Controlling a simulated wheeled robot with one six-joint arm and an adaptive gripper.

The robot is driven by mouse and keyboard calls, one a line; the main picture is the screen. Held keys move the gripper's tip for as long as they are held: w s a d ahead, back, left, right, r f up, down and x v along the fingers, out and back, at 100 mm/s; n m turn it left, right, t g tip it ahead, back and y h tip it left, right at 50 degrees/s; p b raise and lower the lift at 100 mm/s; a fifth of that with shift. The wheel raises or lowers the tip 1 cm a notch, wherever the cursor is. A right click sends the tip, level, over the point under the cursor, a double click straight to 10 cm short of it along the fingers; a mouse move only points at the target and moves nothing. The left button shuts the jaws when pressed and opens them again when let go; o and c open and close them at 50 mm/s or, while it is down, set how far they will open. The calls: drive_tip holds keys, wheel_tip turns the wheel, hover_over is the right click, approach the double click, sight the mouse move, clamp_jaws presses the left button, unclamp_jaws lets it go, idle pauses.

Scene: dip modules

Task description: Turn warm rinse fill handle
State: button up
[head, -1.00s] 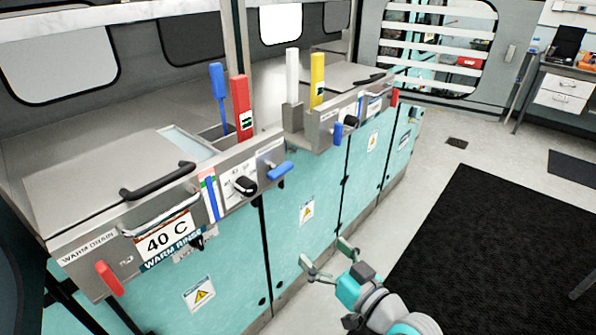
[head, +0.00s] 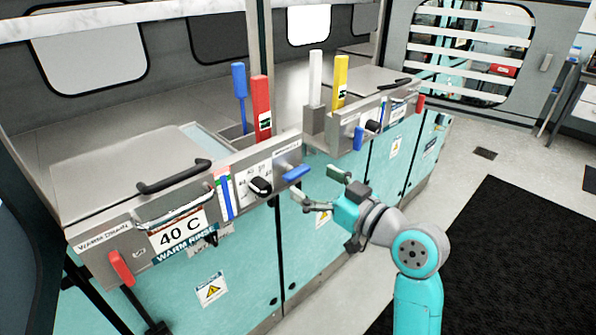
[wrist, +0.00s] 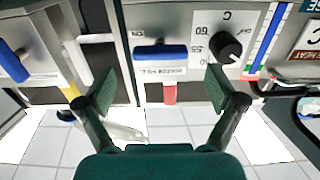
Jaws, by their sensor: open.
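The warm rinse fill handle is a blue lever (head: 297,173) at the right end of the steel front panel of the module marked WARM RINSE. It lies roughly level, tilted slightly up to the right in the head view. In the wrist view, which shows the panel upside down, the blue handle (wrist: 160,52) lies level above a white label. My gripper (head: 319,185) is open and empty, just right of and below the handle in the head view. In the wrist view, the gripper's fingers (wrist: 160,90) are spread to either side of the handle, apart from it.
A black knob (head: 260,187) sits left of the handle, and a red drain handle (head: 121,267) at the panel's left end. Another blue handle (head: 358,138) is on the neighbouring module. Red (head: 261,105) and blue (head: 239,90) uprights stand behind.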

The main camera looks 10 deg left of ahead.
sight(300, 174)
drive_tip(key=shift+x, duration=2.65)
drive_tip(key=c, duration=1.2)
